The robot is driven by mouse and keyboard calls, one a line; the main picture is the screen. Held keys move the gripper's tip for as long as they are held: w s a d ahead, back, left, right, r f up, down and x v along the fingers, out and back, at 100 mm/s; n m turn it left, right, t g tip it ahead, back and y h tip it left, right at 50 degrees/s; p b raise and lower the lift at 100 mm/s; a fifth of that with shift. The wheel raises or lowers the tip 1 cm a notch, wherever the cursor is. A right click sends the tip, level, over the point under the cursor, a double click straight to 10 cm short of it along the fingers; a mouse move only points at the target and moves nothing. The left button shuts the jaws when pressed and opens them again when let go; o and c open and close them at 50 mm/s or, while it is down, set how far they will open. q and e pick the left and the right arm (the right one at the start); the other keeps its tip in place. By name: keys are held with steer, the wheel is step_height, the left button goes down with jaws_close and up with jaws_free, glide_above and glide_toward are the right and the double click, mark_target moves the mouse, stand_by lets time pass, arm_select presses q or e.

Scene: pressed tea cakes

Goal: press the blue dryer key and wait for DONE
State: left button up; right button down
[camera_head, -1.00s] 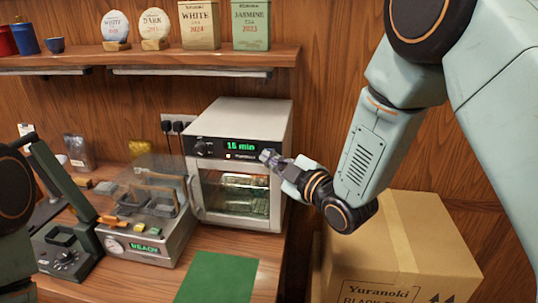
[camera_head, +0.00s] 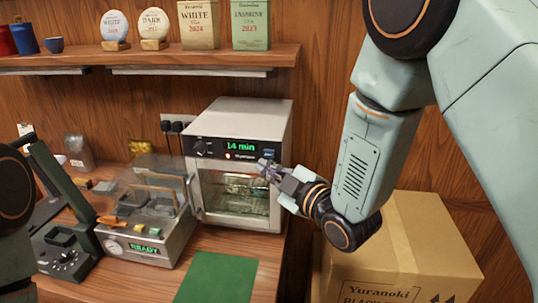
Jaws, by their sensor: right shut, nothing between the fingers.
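The dryer (camera_head: 278,123) is a pale metal box with a glass door on the wooden counter. Its green display (camera_head: 240,147) reads 14 min, with a small lit lamp below it. The blue key (camera_head: 269,154) shows at the right end of the dark front panel. My right gripper (camera_head: 263,168) is shut and empty, just below the key and in front of the door's upper right corner. A small gap seems to lie between fingertips and key. Wrapped tea cakes (camera_head: 245,187) show dimly behind the glass. My left gripper is out of view.
A press machine (camera_head: 150,246) with a READY display and a clear cover stands left of the dryer. A green mat (camera_head: 216,277) lies in front. A cardboard box (camera_head: 430,250) stands at right, below my right arm.

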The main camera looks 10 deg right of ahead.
steer(key=s, duration=0.1)
steer(key=s+a, duration=0.1)
steer(key=s, duration=0.1)
steer(key=shift+a, duration=0.15)
stand_by(0.6)
steer(key=s+d+f+m+g+h+b, duration=0.2)
steer(key=s+d+f+m, duration=0.15)
steer(key=f, duration=0.45)
steer(key=s+d+f+m+g+h+b, duration=0.1)
steer(key=s+d+f+m+g+h, duration=0.2)
steer(key=f, duration=0.5)
steer(key=s+d+f+m+g+b, duration=0.15)
steer(key=s+f+m, duration=0.25)
steer(key=f, duration=0.4)
steer(key=s+d+f+m+g+h+b, duration=0.1)
steer(key=s+d+f+m+g+b, duration=0.2)
steer(key=s+f+g+b, duration=0.6)
steer(key=s+f+m+b, duration=0.1)
steer(key=s+f+b, duration=0.2)
steer(key=s+f, duration=1.2)
steer(key=shift+s+f+h, duration=0.2)
steer(key=shift+s+h, duration=0.2)
steer(key=shift+s, duration=0.4)
steer(key=shift+d, duration=0.15)
stand_by(1.2)
